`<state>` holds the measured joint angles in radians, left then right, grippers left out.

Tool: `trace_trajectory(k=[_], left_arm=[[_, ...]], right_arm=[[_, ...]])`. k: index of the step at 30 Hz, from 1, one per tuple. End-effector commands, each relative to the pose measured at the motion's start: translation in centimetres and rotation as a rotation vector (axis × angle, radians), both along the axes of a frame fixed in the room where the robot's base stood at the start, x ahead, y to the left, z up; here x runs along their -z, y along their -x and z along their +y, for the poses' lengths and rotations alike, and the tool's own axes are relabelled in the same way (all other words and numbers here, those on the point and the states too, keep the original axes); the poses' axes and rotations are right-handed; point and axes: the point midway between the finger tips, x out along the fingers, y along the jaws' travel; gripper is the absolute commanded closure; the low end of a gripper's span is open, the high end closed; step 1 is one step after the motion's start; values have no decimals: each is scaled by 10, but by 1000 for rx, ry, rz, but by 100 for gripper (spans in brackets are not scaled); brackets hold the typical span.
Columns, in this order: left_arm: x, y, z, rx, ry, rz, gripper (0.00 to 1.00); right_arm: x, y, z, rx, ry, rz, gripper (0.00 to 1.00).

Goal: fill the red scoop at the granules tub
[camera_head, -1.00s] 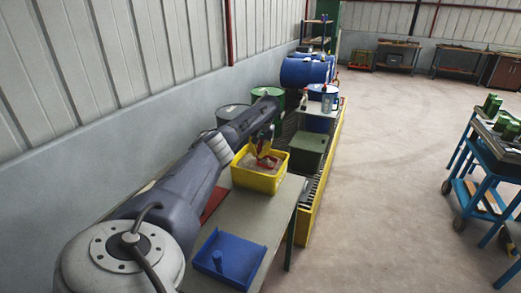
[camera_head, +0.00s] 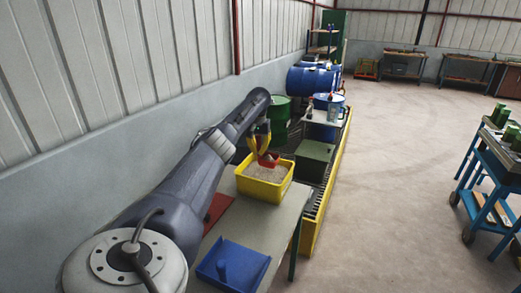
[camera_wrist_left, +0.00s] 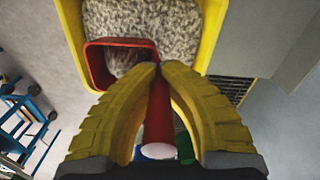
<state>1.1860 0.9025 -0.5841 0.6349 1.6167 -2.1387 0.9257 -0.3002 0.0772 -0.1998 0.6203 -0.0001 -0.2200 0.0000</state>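My left gripper (camera_head: 262,151) is shut on the handle of the red scoop (camera_head: 268,160) and holds it above the far part of the yellow granules tub (camera_head: 263,193). In the left wrist view the yellow fingers (camera_wrist_left: 158,72) close around the red handle, whose pale end points down in the picture. The red scoop's bowl (camera_wrist_left: 97,66) shows left of the fingertips with grey granules inside; the fingers hide part of it. The yellow tub (camera_wrist_left: 209,36) lies beyond, holding pale granules (camera_wrist_left: 165,22). My right gripper is not in view.
A blue tray (camera_head: 250,278) with an upright blue piece stands on the near table (camera_head: 272,226). A red flat thing (camera_head: 217,207) lies beside my left arm. A green box (camera_head: 314,160) and drums stand beyond the tub. Open floor lies to the right.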

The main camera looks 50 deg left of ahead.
Motion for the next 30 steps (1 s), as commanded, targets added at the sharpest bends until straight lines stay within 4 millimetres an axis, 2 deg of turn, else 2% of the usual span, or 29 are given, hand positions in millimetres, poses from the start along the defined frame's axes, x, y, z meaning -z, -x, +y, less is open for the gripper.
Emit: trace_trajectory(k=[15, 30], left_arm=[[-30, 3, 8, 0, 1, -3, 100], [-49, 6, 13, -1, 1, -2, 100]], right_arm=[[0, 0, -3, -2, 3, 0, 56], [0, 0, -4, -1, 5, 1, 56]])
